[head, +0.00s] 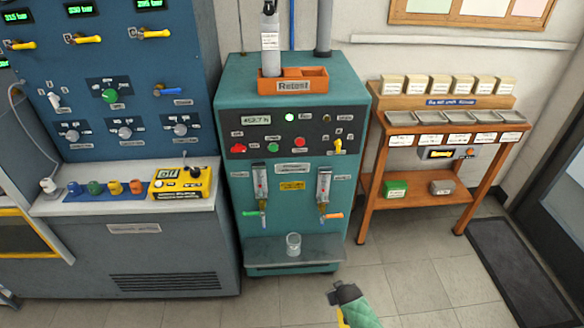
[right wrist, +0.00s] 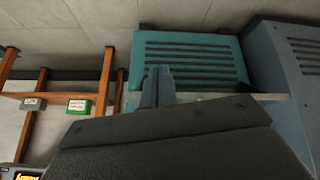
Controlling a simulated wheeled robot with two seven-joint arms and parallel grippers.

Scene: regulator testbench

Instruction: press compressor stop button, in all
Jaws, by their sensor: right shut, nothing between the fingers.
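The teal machine (head: 345,85) stands in the middle of the head view with a dark control panel (head: 322,121) on its front. On the panel are a red button (head: 249,148) at left, a green button (head: 273,147) and another red button (head: 299,142). Their labels are too small to read, so I cannot tell which is the compressor stop. My right gripper (head: 345,293) is low at the bottom of the head view, in front of the machine and apart from it. In the right wrist view its fingers (right wrist: 158,86) are together and empty. My left gripper is out of view.
A blue test bench (head: 150,85) with a yellow device (head: 182,183) stands at left. A wooden rack (head: 372,150) stands at right. A glass (head: 293,244) sits on the machine's lower shelf (head: 262,250). The floor (head: 420,270) in front is clear, with a dark mat (head: 510,265) at right.

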